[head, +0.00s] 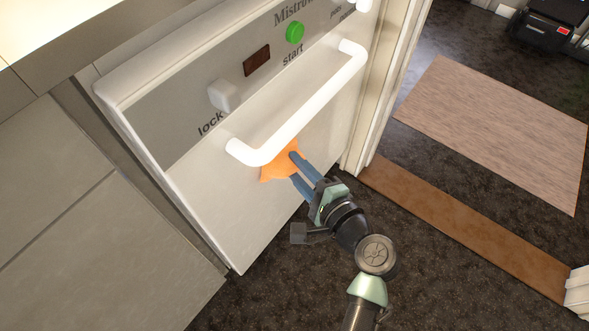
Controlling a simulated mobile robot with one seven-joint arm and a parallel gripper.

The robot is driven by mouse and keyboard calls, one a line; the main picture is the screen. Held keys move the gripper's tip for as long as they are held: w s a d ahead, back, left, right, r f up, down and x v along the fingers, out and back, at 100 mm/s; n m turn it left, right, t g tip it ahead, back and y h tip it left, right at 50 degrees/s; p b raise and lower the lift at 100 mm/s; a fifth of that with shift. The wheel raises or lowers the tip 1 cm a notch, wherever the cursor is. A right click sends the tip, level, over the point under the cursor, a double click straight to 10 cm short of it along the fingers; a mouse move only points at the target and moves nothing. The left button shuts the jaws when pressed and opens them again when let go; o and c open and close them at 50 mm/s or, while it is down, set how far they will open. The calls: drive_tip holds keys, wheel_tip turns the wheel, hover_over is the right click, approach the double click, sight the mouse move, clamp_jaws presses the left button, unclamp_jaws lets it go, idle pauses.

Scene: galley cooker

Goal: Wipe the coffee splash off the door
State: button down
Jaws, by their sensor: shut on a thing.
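The white appliance door (215,205) stands upright at the left and centre of the head view. My gripper (294,168) is shut on an orange cloth (276,168). The cloth is at the door's face, just below the white bar handle (310,103); I cannot tell whether it touches the door. No coffee splash shows on the visible part of the door. The area behind the cloth and my gripper is hidden.
Above the handle are a lock knob (223,95), a dark display (257,60) and a green start button (295,31). A door frame (385,90) stands right of the appliance. A wooden threshold (460,225) and pale mat (500,130) lie on the dark floor. Grey cabinets (60,200) stand left.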

drive_tip(key=shift+s+a+p, duration=0.6)
drive_tip(key=shift+s+a, duration=0.1)
drive_tip(key=shift+s, duration=0.25)
drive_tip(key=shift+w+d, duration=0.7)
drive_tip(key=shift+w, duration=0.3)
drive_tip(key=shift+s+a+p, duration=0.4)
drive_tip(key=shift+s+a, duration=0.35)
drive_tip(key=shift+s, duration=0.25)
drive_tip(key=shift+w+d, duration=0.7)
drive_tip(key=shift+w, duration=0.3)
drive_tip(key=shift+s+a, duration=0.3)
drive_tip(key=shift+s, duration=0.25)
